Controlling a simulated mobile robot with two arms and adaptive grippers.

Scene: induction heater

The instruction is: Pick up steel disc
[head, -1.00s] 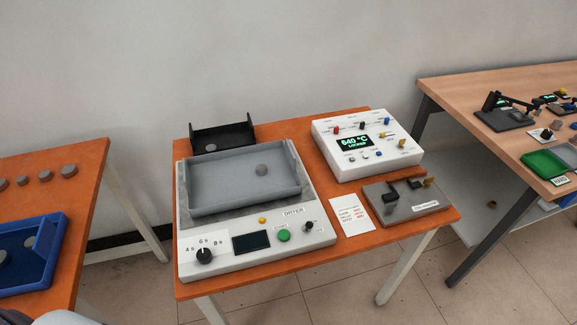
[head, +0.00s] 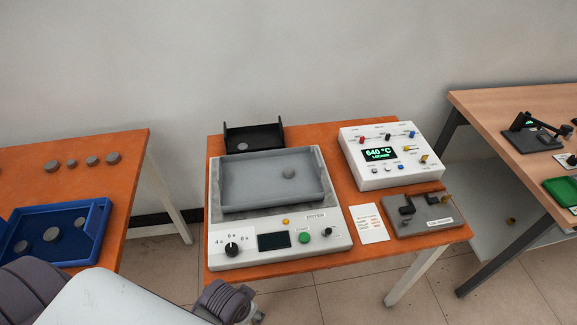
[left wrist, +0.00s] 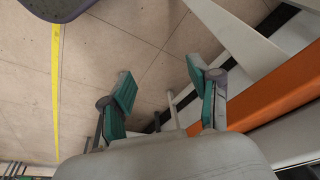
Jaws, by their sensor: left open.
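Several grey steel discs (head: 112,158) lie in a loose row on the orange table at the left. More lie in the blue tray (head: 103,226), such as the disc (head: 50,235). No disc shows in that view. My right gripper is not seen.
The white dryer (head: 275,249) fills much of the middle table (head: 222,275). A white heater control box (head: 385,180) reading 640 °C and a grey fixture (head: 425,224) stand at its right. A floor gap separates the left and middle tables. A wooden table (head: 500,105) stands at the far right.

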